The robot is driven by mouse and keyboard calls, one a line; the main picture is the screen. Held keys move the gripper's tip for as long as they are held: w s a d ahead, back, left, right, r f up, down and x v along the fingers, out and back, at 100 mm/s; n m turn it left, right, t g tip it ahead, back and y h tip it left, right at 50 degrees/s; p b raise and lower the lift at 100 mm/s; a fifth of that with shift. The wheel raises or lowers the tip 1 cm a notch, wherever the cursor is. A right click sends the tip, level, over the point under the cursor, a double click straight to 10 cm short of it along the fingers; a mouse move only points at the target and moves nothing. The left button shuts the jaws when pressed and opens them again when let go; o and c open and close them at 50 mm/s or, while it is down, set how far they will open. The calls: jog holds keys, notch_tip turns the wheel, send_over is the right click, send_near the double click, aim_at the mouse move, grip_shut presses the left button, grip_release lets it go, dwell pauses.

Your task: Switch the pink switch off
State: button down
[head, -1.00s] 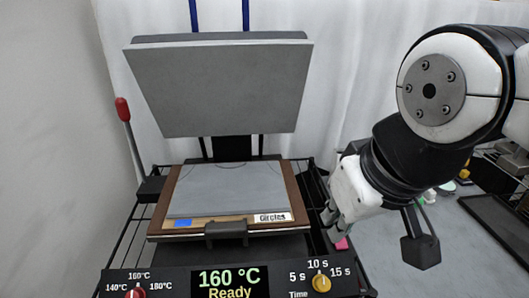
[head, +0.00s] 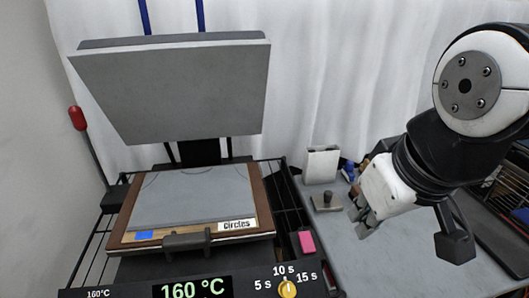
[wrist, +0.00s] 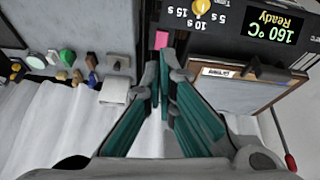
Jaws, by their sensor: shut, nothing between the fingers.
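The pink switch (head: 306,242) sits on a dark mount at the right side of the heat press, beside the board marked "Circles". It also shows in the wrist view (wrist: 161,40), just beyond my fingertips. My gripper (head: 362,220) is to the right of the switch in the head view, apart from it, over the grey table. In the wrist view my gripper's teal-lined fingers (wrist: 165,75) are shut and empty. Whether the switch is on or off is hard to tell. The press display (head: 192,288) reads 160 °C, and "Ready" shows in the wrist view.
The press's upper plate (head: 170,85) is raised. A red-tipped lever (head: 77,118) stands at its left. A white box (head: 321,165) and a small block with a knob (head: 327,201) stand on the table behind my gripper. A yellow time dial (head: 287,288) is on the front panel.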

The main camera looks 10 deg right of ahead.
jog(key=w+n, duration=0.3)
jog(key=n+g+p, duration=0.2)
jog(key=n+p, duration=0.2)
jog(key=n, duration=1)
send_over(306, 237)
jog(key=s, duration=0.3)
jog(key=s+x, duration=0.2)
jog(key=x, duration=0.7)
jog(key=shift+f, duration=0.25)
jog(key=shift+s, duration=0.1)
jog(key=x, duration=1.4)
jog(key=shift+s, duration=0.3)
jog(key=shift+f, duration=0.1)
